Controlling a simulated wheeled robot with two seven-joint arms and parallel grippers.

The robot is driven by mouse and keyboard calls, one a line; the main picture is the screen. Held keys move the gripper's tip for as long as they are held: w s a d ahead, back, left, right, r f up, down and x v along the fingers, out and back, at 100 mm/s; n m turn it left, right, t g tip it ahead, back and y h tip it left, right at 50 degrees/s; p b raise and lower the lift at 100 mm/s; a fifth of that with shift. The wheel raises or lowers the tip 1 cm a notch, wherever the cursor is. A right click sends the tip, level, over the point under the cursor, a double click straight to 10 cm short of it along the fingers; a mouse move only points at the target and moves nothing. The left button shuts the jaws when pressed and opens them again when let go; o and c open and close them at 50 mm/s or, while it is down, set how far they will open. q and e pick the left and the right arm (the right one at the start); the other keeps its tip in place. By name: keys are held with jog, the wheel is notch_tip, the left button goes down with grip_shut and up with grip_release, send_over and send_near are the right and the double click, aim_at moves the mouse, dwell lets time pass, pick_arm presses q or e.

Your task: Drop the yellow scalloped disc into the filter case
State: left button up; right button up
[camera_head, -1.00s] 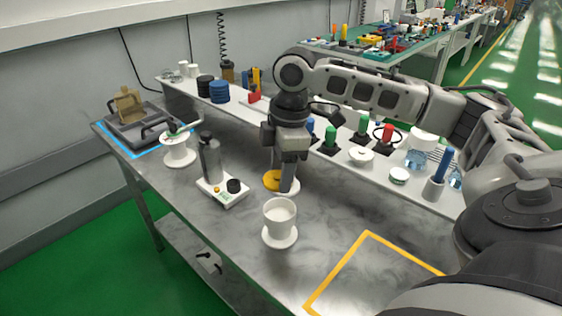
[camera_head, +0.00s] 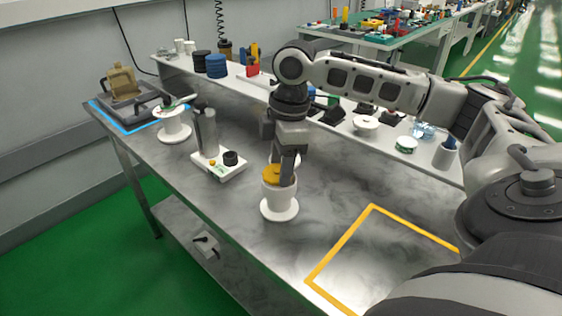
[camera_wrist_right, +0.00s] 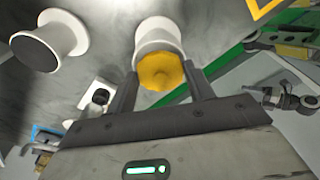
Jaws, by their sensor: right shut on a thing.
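The yellow scalloped disc (camera_head: 273,176) is held by my right gripper (camera_head: 283,172), whose fingers are shut on it, pointing down. It also shows between the two fingertips in the right wrist view (camera_wrist_right: 160,70). A white cup on a round flange (camera_head: 280,200), which I take for the filter case, stands upright on the metal table. The disc is at the cup's mouth and overlaps its rim; I cannot tell whether it is inside or just above. In the wrist view the cup (camera_wrist_right: 157,33) shows directly beyond the disc. My left gripper is not in view.
A white scale-like device (camera_head: 220,166) with a grey bottle stands left of the cup. A white spool (camera_head: 174,128) and a dark tray (camera_head: 130,115) are farther left. Another white spool (camera_wrist_right: 48,42) shows in the wrist view. The yellow taped area (camera_head: 380,255) is clear.

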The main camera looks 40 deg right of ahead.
jog(key=o, duration=1)
jog(key=shift+o, duration=0.2)
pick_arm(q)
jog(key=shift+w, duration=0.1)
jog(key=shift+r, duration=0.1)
pick_arm(e)
jog(key=shift+r, duration=0.1)
notch_tip(320, 180, up, 5)
jog(key=p, duration=0.7)
jog(key=shift+r, duration=0.25)
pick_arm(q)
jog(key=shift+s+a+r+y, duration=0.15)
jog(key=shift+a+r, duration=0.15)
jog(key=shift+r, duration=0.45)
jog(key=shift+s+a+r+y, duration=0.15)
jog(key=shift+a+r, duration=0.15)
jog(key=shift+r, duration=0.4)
pick_arm(e)
jog(key=shift+r, duration=0.65)
